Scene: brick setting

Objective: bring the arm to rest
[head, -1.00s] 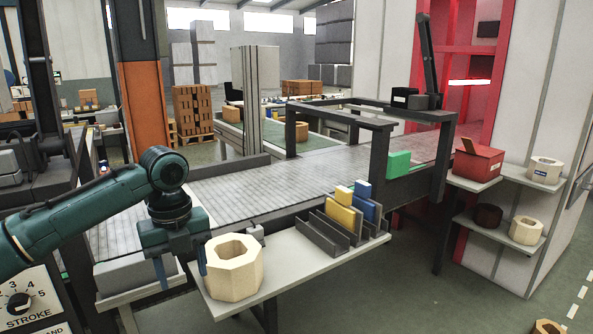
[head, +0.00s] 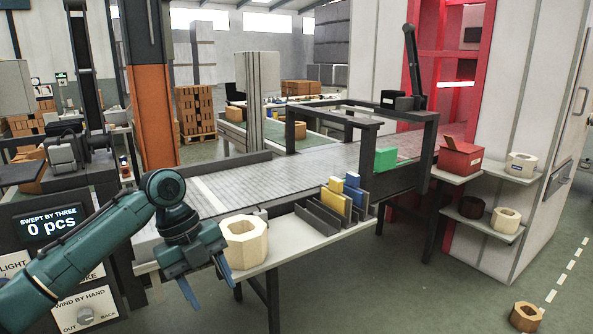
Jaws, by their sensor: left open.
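My left gripper (head: 207,282) is in the head view at the lower left, at the end of my teal arm. Its two blue fingers are apart and point downward, with nothing between them. It hangs in front of the near edge of the grey side shelf (head: 290,246). A cream octagonal ring (head: 245,243) stands on that shelf just right of the gripper. I cannot tell whether they touch. My right gripper is not in view.
A dark rack (head: 322,217) with blue and yellow blocks (head: 334,202) stands on the shelf. A red box (head: 460,158) sits at the right. A wooden octagonal piece (head: 525,316) lies on the floor.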

